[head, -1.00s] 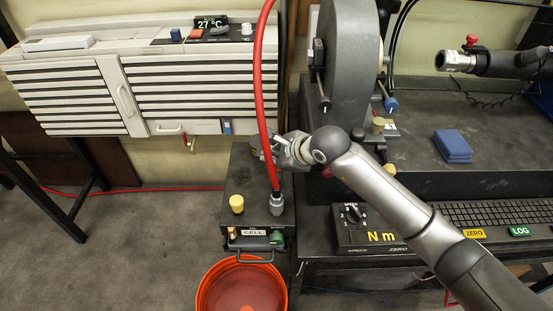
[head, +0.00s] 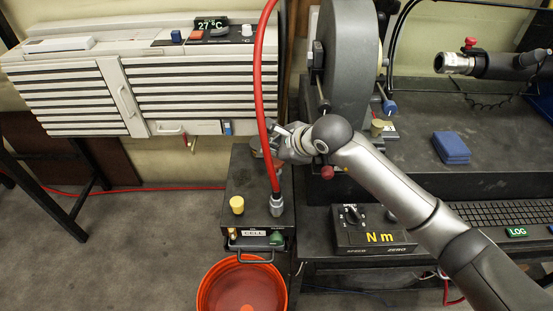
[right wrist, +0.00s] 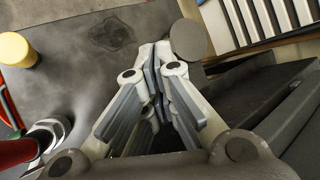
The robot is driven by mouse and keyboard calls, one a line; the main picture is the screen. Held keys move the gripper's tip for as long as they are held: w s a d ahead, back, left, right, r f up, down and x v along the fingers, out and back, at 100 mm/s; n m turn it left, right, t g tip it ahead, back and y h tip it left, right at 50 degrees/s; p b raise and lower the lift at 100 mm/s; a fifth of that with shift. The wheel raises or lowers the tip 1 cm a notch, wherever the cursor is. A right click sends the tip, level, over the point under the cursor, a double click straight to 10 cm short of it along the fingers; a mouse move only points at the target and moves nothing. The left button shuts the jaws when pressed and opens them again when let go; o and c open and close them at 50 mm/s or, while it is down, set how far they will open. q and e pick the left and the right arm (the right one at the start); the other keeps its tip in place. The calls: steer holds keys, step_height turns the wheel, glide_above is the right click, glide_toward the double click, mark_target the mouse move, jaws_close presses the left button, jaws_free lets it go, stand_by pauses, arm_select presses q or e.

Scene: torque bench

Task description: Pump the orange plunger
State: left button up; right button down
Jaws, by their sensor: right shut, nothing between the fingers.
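No plunger that is clearly orange shows. The nearest in colour is a yellow knob (head: 237,204) standing on top of the dark CELL box (head: 243,184); the knob also shows at the left edge of the right wrist view (right wrist: 17,50). My right gripper (head: 272,146) is over the back of this box, behind the red hose, away from the knob. In the right wrist view its fingers (right wrist: 155,62) are closed together with nothing between them. A round grey disc (right wrist: 190,39) lies just beside the fingertips; I cannot tell if they touch. My left gripper is out of view.
A red hose (head: 264,110) rises from a metal fitting (head: 276,204) on the box, close to my gripper. An orange bucket (head: 242,288) stands on the floor in front. The Nm control box (head: 365,232) and a blue block (head: 451,148) are to the right.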

mark_target(274, 162)
steer(key=shift+r+p, duration=1.1)
steer(key=shift+r, duration=1.45)
